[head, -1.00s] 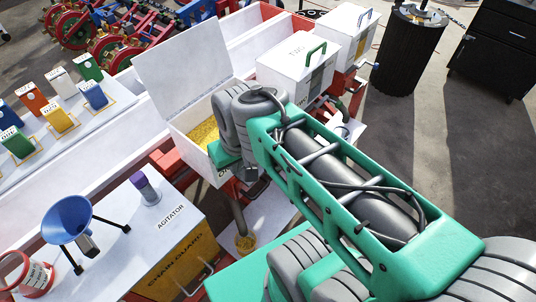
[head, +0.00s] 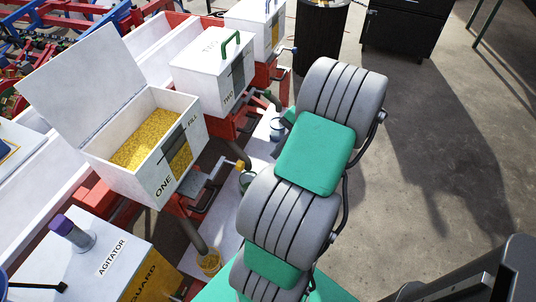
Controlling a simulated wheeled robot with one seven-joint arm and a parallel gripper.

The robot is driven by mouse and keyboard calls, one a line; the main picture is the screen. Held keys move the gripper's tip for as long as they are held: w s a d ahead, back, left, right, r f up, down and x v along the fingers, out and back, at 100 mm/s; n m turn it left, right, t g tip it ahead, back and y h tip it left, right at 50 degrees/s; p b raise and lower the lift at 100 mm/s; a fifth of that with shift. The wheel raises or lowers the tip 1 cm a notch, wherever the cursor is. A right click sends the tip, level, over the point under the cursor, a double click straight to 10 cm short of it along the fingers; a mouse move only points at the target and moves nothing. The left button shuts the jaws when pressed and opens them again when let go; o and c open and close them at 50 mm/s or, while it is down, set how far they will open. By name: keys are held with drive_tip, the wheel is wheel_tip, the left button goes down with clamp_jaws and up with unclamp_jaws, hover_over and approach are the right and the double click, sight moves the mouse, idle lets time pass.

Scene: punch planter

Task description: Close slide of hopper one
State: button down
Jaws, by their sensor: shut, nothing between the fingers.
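Hopper one (head: 108,170) is a white box labelled ONE at the left, with its lid (head: 75,80) raised. Yellow grain (head: 145,138) fills it, also visible through its front window. Below it is red framework with a grey metal plate (head: 192,184) and a small yellow-tipped part (head: 243,164); I cannot tell which is the slide or how far it stands open. A grey tube runs down to a container of yellow grain (head: 209,263). My green and grey arm stands right of the hopper. My gripper does not show; the arm may hide it.
Hopper two (head: 198,75) stands behind with its lid shut, and another white hopper (head: 245,22) is beyond it. The white agitator box (head: 85,262) is at lower left. A black drum (head: 318,40) and dark cabinet (head: 400,25) stand behind.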

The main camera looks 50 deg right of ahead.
drive_tip(key=w+a+f, duration=0.5)
drive_tip(key=w+f, duration=0.1)
drive_tip(key=shift+w+a+f, duration=0.2)
drive_tip(key=shift+a+f, duration=0.05)
drive_tip(key=shift+a, duration=0.05)
